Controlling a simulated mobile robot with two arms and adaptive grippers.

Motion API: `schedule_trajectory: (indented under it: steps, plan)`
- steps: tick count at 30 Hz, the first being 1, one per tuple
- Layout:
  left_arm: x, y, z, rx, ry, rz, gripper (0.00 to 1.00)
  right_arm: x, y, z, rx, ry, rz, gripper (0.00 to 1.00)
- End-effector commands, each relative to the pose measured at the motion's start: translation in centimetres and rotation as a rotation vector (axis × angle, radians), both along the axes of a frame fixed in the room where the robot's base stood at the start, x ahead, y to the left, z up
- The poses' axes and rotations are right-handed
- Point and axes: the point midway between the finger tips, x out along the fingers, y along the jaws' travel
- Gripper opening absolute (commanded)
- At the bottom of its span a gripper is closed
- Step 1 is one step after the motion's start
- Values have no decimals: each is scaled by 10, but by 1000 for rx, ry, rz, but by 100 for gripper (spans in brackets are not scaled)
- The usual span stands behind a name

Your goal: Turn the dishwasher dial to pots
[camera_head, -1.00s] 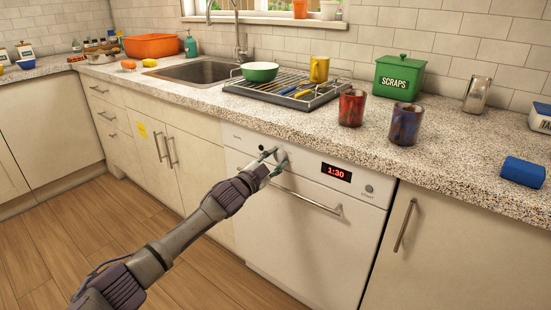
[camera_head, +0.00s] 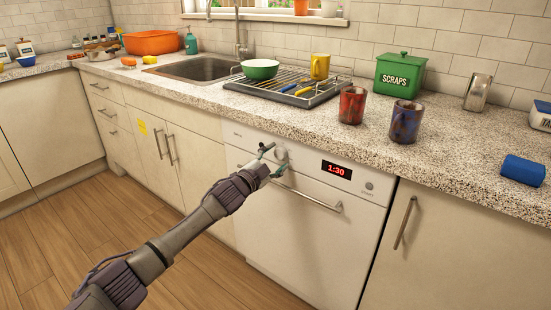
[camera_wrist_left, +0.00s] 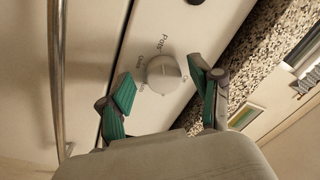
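The dishwasher (camera_head: 300,225) has a white front panel with a round pale dial (camera_head: 282,156) at its upper left. In the left wrist view the dial (camera_wrist_left: 162,75) has printed labels around it, and one reads "Pots". I cannot tell clearly which label the dial points to. My left gripper (camera_head: 271,161) is at the panel in front of the dial. In the left wrist view its green-padded fingers (camera_wrist_left: 163,95) are spread on either side of the dial, with gaps showing between them and it. My right gripper is not in view.
A red display (camera_head: 336,171) reads 1:30, with a start button (camera_head: 369,187) to its right. The dishwasher handle (camera_head: 306,195) runs below the dial. The speckled counter edge (camera_head: 300,138) overhangs above, carrying two mugs (camera_head: 352,105) and a drying tray (camera_head: 285,90).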

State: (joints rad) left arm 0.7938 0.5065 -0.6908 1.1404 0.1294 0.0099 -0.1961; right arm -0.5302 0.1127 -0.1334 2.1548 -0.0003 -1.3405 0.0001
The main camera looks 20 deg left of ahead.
Motion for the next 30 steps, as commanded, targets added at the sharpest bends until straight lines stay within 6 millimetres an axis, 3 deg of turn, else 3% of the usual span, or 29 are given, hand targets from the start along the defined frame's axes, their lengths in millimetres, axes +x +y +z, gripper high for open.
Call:
schedule_trajectory:
  steps: [11,24,30]
  plan:
    - [-7,2,0,-2,-1,0,65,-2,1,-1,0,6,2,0]
    - [-85,28,-6,-1,1,-1,65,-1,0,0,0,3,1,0]
    - [-109,36,-6,-1,0,0,65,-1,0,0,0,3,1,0]
